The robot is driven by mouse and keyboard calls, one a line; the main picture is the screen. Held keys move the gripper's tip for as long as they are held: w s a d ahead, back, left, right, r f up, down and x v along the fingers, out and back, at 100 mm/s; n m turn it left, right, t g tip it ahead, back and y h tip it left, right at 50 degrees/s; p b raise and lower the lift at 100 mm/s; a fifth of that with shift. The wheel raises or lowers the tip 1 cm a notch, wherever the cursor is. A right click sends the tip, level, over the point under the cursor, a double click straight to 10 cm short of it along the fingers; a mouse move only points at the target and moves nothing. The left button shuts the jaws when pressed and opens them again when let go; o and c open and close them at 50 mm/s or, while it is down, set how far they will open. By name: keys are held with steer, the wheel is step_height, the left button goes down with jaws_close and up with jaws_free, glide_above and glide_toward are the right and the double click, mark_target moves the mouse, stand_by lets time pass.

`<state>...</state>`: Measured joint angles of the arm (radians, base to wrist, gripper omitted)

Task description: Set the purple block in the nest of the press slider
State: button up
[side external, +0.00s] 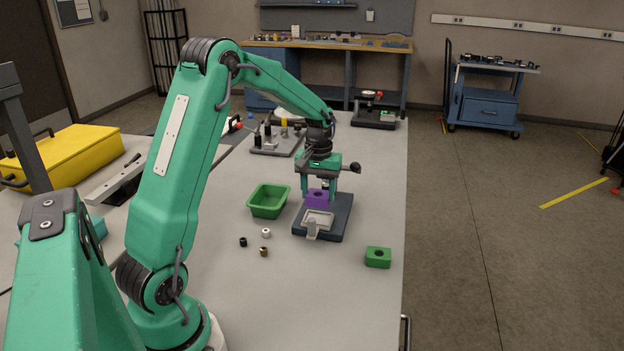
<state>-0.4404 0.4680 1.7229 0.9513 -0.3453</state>
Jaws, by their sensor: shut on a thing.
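The purple block (317,198) is between the fingers of my gripper (326,187), which is shut on it. It has a dark round hole in its face. The block is at or just above the far part of the dark press base (338,219). The press slider (318,217), a light tray-like piece with a grey upright tab at its front, sits on the near part of the base. The block is behind the slider in the picture. I cannot tell whether the block touches the base.
A green bin (269,201) stands left of the press. A green block with a hole (378,257) lies to the right, near the table edge. A few small cylinders (265,233) lie in front of the bin. A grey fixture plate (275,146) is farther back. The near table is clear.

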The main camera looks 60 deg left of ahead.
mark_target(318, 206)
steer(key=shift+f, duration=1.85)
steer(key=shift+o, duration=1)
steer(key=shift+c, duration=0.7)
steer(key=shift+f, duration=0.7)
